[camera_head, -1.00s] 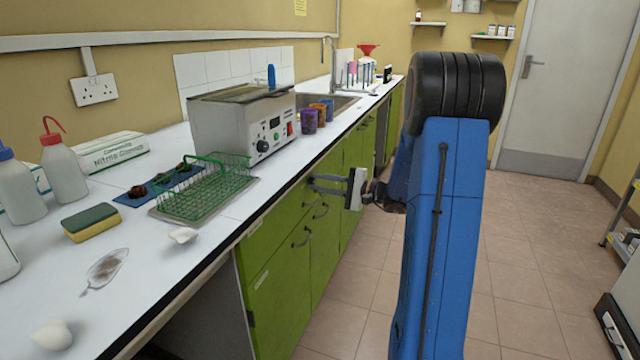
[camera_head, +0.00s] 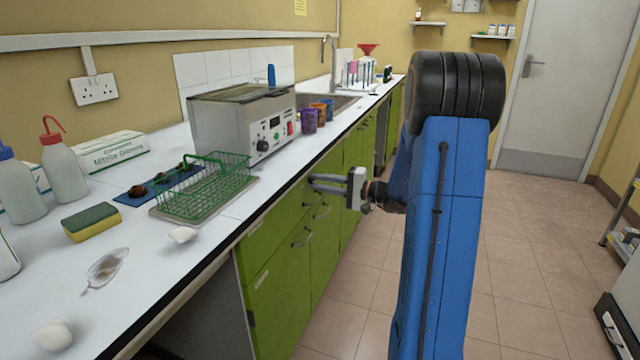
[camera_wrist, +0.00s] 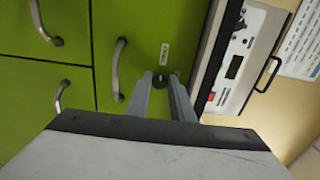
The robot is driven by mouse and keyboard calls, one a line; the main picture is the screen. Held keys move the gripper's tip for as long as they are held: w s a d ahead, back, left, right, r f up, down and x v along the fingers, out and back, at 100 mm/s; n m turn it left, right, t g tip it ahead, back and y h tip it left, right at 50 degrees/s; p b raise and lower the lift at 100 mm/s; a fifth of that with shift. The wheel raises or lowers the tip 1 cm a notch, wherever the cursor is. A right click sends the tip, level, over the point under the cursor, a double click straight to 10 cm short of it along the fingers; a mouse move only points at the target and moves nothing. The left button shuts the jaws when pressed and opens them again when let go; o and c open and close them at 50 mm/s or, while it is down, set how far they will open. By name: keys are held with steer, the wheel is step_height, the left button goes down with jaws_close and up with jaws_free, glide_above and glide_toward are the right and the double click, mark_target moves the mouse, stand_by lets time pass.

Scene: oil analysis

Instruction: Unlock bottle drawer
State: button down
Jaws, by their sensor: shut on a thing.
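The green drawer front (camera_wrist: 136,50) fills the middle of the wrist view, with a curved metal handle (camera_wrist: 117,70). A small white label (camera_wrist: 164,53) and a dark round lock piece (camera_wrist: 160,80) sit beside the handle. My gripper (camera_wrist: 161,78) has its two grey fingers on either side of the lock piece and is shut on it. In the head view my gripper (camera_head: 312,184) reaches left to the green front under the counter. The fingertips and the lock are too small there to show detail.
The white counter (camera_head: 225,228) runs above the green fronts. It bears a grey water bath (camera_head: 225,125), a green wire rack (camera_head: 205,180), cups, a sponge (camera_head: 90,222) and bottles. Other metal handles (camera_head: 302,238) stick out nearby.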

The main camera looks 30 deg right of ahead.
steer(key=c, duration=1.5)
jaws_free()
steer(key=shift+c, duration=0.2)
steer(key=v, duration=1.7)
steer(key=shift+s+d+f, duration=0.1)
steer(key=shift+s+d, duration=0.05)
